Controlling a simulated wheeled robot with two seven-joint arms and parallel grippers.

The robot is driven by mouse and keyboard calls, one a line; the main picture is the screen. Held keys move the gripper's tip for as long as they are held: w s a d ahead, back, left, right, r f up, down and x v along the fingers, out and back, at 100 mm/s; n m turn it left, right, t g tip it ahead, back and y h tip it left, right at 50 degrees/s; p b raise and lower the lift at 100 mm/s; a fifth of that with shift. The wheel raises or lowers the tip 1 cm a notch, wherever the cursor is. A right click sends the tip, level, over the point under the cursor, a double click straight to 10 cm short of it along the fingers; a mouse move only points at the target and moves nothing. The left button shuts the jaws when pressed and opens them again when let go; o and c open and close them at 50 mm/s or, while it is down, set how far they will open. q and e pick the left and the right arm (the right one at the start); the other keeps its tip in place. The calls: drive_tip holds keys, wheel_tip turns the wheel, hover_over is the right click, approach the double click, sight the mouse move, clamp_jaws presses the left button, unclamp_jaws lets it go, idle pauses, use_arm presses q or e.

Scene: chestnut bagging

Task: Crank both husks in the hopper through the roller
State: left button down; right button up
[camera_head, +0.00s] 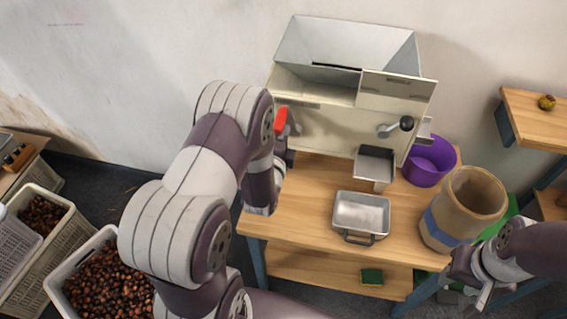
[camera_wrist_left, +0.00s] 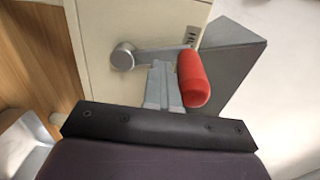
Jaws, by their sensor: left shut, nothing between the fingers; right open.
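The cream roller machine (camera_head: 335,128) stands at the back of the wooden table, with an open grey hopper (camera_head: 345,45) on top. I see a dark slot in the hopper and make out no husks. A red crank handle (camera_head: 281,121) is on the machine's left side; it also shows in the left wrist view (camera_wrist_left: 193,78) on a grey crank arm (camera_wrist_left: 150,57). My left gripper (camera_wrist_left: 163,85) is shut and empty, its fingers right beside the red handle; whether they touch it I cannot tell. My right gripper (camera_head: 470,282) is open and empty at the lower right.
A black-knobbed lever (camera_head: 405,124) is on the machine's front, above a small chute tray (camera_head: 376,163). A metal pan (camera_head: 361,214), purple bowl (camera_head: 430,162) and brown container with a blue band (camera_head: 470,205) stand on the table. Chestnut crates (camera_head: 88,245) stand at left.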

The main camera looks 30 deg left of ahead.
use_arm(q)
drive_tip(key=w+d+r+t+b, duration=0.1)
drive_tip(key=w+d+r+b, duration=0.1)
drive_tip(key=d, duration=0.3)
drive_tip(key=d+f+b, duration=0.6)
wheel_tip(320, 180, down, 7)
drive_tip(key=a+b, duration=0.2)
drive_tip(key=b, duration=0.3)
drive_tip(key=s+a+f+b, duration=0.2)
drive_tip(key=a+f, duration=0.1)
drive_tip(key=a, duration=0.6)
drive_tip(key=shift+f, duration=0.4)
use_arm(e)
wheel_tip(320, 180, down, 15)
drive_tip(key=shift+s+r, duration=0.15)
drive_tip(key=shift+s, duration=0.3)
use_arm(q)
drive_tip(key=shift+a, duration=0.1)
drive_tip(key=shift+a, duration=0.1)
